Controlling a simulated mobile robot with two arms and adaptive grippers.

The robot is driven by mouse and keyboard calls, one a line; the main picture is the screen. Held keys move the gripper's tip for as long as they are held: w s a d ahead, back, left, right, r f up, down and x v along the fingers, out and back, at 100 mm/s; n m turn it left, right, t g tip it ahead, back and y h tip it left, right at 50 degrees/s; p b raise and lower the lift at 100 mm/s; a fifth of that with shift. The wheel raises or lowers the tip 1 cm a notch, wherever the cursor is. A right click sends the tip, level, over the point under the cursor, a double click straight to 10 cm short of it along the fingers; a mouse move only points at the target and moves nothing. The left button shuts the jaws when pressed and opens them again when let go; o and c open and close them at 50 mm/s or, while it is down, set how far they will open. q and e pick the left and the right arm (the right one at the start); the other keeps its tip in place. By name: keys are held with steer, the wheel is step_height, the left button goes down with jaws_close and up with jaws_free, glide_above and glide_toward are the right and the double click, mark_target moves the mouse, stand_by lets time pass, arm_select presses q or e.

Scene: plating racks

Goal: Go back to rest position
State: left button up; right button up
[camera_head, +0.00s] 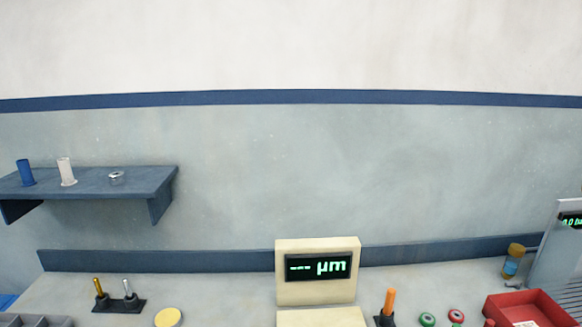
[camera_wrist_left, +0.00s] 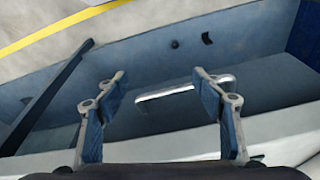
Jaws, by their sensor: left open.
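My left gripper (camera_wrist_left: 162,112) shows in the left wrist view. Its two blue-padded fingers stand wide apart with nothing between them. Beyond them is a blue-grey panel with a silver bar handle (camera_wrist_left: 185,90), apart from the fingers as far as I can tell. Neither of my grippers shows in the head view.
In the head view a bench carries a cream gauge with a "--- µm" display (camera_head: 318,267), a red tray (camera_head: 528,310), an amber bottle (camera_head: 513,261) and a yellow disc (camera_head: 168,317). A blue shelf (camera_head: 95,180) is on the wall. A yellow floor line (camera_wrist_left: 60,30) shows in the wrist view.

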arm_select(q)
step_height(320, 180, down, 15)
steer(key=s+b, duration=0.3)
steer(key=s+a+f+g+b, duration=0.1)
steer(key=s+f+b, duration=0.1)
steer(key=s+f, duration=0.7)
steer(key=s+a+f+g+b, duration=0.1)
steer(key=s+a+f+b, duration=0.1)
steer(key=s+f, duration=0.6)
step_height(320, 180, down, 7)
steer(key=shift+s+a+f+b, duration=0.2)
steer(key=shift+s+b, duration=0.15)
steer(key=shift+b, duration=0.25)
